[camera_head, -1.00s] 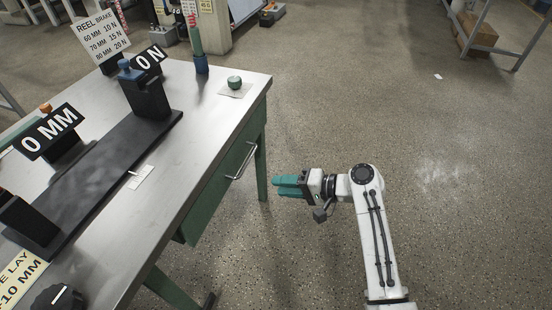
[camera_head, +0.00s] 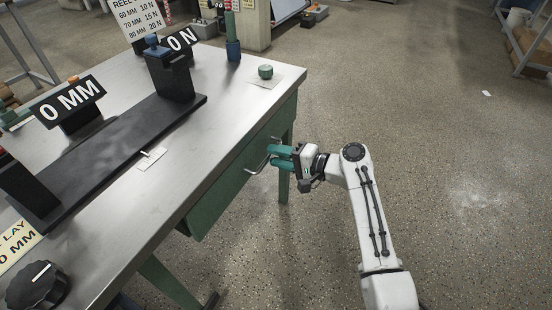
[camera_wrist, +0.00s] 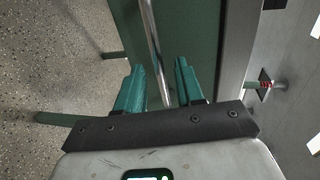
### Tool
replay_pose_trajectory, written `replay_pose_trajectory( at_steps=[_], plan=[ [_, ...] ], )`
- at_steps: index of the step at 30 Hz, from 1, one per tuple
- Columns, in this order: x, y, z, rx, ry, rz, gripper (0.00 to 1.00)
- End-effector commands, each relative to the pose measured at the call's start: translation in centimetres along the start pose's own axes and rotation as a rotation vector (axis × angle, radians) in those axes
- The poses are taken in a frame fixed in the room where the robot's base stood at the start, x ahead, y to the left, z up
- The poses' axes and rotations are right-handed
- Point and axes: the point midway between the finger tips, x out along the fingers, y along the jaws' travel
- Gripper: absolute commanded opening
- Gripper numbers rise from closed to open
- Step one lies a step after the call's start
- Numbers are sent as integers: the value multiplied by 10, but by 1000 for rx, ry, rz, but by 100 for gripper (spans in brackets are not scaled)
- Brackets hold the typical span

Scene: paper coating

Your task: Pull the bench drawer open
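The bench drawer (camera_head: 217,198) has a green front under the right edge of the metal-topped bench. I see no gap that shows it open. Its silver bar handle (camera_head: 256,168) stands out from the front. My gripper (camera_head: 270,156) has teal fingers, spread apart, at the handle and partly covering it. In the wrist view the handle (camera_wrist: 150,35) runs lengthwise between the two open fingertips (camera_wrist: 159,66), with a gap on either side. I cannot tell whether a finger touches it. The drawer front also fills the middle of the wrist view (camera_wrist: 195,30).
The bench top (camera_head: 190,160) carries a dark coating rig (camera_head: 110,150), sign plates, a black knob (camera_head: 34,284) and a small green jar (camera_head: 265,71) near the far corner. A green bench leg (camera_head: 284,180) stands beside my gripper.

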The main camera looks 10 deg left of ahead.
Motion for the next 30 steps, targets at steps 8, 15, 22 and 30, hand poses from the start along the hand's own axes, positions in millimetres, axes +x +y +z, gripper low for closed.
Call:
replay_pose_trajectory(
  at_steps=[8,15,22,30],
  plan=[
    [10,0,0,0,0,1,37],
    [10,0,0,0,0,1,29],
    [10,0,0,0,0,1,7],
    [10,0,0,1,0,1,0]
  ],
)
